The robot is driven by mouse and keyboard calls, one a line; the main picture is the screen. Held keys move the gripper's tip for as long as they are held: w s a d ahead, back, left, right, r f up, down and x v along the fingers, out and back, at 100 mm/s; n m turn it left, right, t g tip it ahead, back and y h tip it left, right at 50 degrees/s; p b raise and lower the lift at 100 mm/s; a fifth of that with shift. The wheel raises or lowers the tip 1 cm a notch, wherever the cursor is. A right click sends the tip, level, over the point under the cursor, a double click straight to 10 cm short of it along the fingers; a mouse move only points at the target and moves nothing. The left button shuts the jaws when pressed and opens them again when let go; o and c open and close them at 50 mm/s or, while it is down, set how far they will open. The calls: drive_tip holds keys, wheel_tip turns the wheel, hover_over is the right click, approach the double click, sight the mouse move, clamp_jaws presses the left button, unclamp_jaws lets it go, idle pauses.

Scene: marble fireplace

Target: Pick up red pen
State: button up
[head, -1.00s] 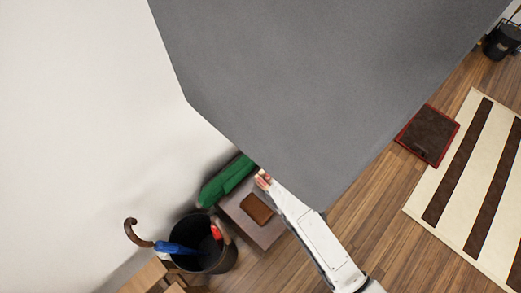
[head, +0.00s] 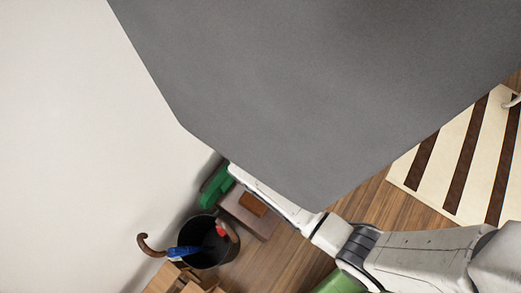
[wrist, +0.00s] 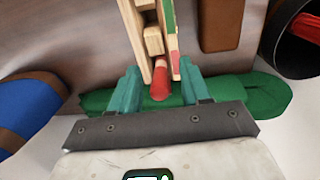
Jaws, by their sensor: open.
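A red, pen-like rod (wrist: 160,84) shows in the wrist view, its red end towards me and a paler band further along. It lies between pale wooden pieces (wrist: 140,42). My gripper (wrist: 158,68) has two teal fingers standing apart, one on each side of the rod; I cannot tell whether either touches it. In the head view my arm reaches to a small brown table (head: 262,224), and the gripper itself is hidden behind a large grey surface. The rod is not visible there.
A brown flat case (head: 253,204) lies on the table. A green rolled thing (wrist: 245,92) lies beside it. A black bin (head: 207,250) holds a blue umbrella (head: 183,251) and a red one. The grey surface (head: 310,90) blocks much of the head view; a white wall is left.

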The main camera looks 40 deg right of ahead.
drive_tip(key=shift+f, duration=0.85)
drive_tip(key=shift+c, duration=0.2)
clamp_jaws()
